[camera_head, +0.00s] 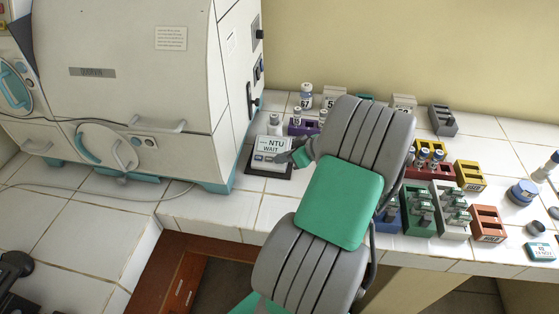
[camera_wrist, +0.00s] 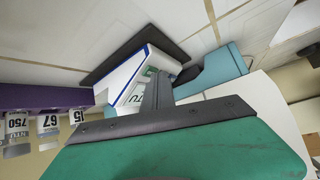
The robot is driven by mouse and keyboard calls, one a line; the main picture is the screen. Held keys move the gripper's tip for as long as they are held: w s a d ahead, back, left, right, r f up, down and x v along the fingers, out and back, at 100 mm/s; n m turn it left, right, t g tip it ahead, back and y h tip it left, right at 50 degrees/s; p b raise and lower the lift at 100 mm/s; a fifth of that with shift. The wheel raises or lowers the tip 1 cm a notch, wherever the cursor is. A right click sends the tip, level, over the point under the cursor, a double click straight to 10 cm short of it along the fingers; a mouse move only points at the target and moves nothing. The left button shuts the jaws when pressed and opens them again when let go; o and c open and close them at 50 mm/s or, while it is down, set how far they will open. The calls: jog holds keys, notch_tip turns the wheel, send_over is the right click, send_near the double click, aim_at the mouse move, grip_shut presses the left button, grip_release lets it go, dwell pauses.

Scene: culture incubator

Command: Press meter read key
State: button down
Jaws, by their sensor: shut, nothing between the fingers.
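The meter (camera_head: 269,147) is a small white unit on a dark base, beside the incubator's lower right corner. Its screen reads "NTU WAIT". In the wrist view the meter (camera_wrist: 128,76) is white with a blue edge, and its face is seen at a steep angle. My gripper (camera_head: 300,157) is at the meter's right side in the head view. In the wrist view my gripper (camera_wrist: 157,90) is shut and empty, its tips close over the meter's face. I cannot tell whether they touch it. The keys are mostly hidden by the fingers.
The white incubator (camera_head: 130,60) with teal feet stands left of the meter. A purple rack (camera_head: 300,128) with labelled vials stands behind it. Coloured racks, including a yellow one (camera_head: 469,176) and an orange one (camera_head: 488,223), stand right of my arm. A blue-lidded round container (camera_head: 522,192) sits farther right.

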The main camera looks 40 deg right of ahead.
jog(key=shift+s+a+r+p, duration=0.25)
jog(key=shift+a+r+p, duration=0.1)
jog(key=shift+r, duration=0.3)
jog(key=r+p, duration=0.1)
jog(key=s+a+r+p, duration=0.1)
jog(key=r, duration=0.1)
jog(key=r+p, duration=0.1)
jog(key=shift+s+a+r, duration=0.2)
jog(key=shift+a+r, duration=0.05)
jog(key=shift+a, duration=0.1)
dwell(0.7)
